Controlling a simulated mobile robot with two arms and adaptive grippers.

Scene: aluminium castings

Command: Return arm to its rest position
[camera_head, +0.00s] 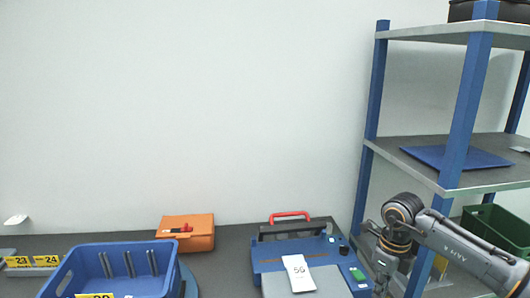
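My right arm (455,250) comes in from the right edge in front of the shelf rack. Its wrist bends downward, and the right gripper (384,284) is at the lower end, close to the bottom edge of the view. The fingers are too small and too dark to tell whether they are open or shut. My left arm and gripper are not in view.
A blue crate (62,272) stands at the lower left, with yellow labels 23 and 24 beside it. An orange box (200,238) sits behind it on the dark table (228,262). The blue-posted rack (462,110) holds a blue tray (480,158) and a green crate (500,228).

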